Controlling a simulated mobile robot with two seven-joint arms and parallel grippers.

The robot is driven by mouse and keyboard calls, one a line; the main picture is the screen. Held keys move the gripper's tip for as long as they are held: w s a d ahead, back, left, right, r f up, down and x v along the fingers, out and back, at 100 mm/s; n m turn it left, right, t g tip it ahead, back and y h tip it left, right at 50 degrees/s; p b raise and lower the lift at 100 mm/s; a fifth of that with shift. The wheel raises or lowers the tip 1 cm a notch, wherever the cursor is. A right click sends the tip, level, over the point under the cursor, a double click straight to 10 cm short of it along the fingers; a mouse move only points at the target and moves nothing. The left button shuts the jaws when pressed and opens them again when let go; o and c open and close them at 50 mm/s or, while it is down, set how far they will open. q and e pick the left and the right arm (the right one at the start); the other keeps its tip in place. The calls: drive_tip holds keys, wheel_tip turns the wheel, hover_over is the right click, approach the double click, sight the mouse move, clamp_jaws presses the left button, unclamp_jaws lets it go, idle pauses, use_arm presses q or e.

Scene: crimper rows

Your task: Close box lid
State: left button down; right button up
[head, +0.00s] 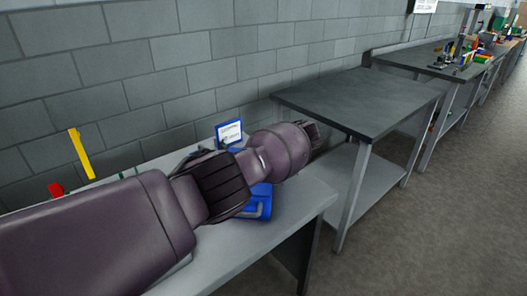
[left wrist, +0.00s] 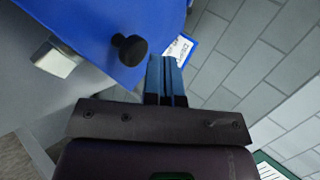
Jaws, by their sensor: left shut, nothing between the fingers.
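A blue box (head: 262,203) sits on the near grey table, mostly hidden behind my left arm. A blue panel with a white label (head: 229,132) stands upright behind the arm; it also shows in the left wrist view (left wrist: 180,49). In that view a large blue surface (left wrist: 85,25) with a black round knob (left wrist: 129,49) fills the upper left; I cannot tell whether it is the lid or the body. My left gripper (left wrist: 164,65) is shut and empty, its fingers beside this surface; contact is unclear. Its fingertips are hidden in the head view. My right gripper is out of view.
A yellow upright piece (head: 80,153) and a red piece (head: 56,189) stand at the left on the near table (head: 290,220). A grey block wall (head: 150,70) runs behind. An empty dark-topped table (head: 355,100) stands to the right, with cluttered tables beyond.

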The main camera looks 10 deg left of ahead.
use_arm(q)
drive_tip(key=shift+d+f, duration=0.3)
drive_tip(key=shift+f, duration=0.45)
drive_tip(key=shift+b, duration=0.3)
drive_tip(key=shift+f, duration=0.2)
drive_tip(key=shift+s, duration=0.1)
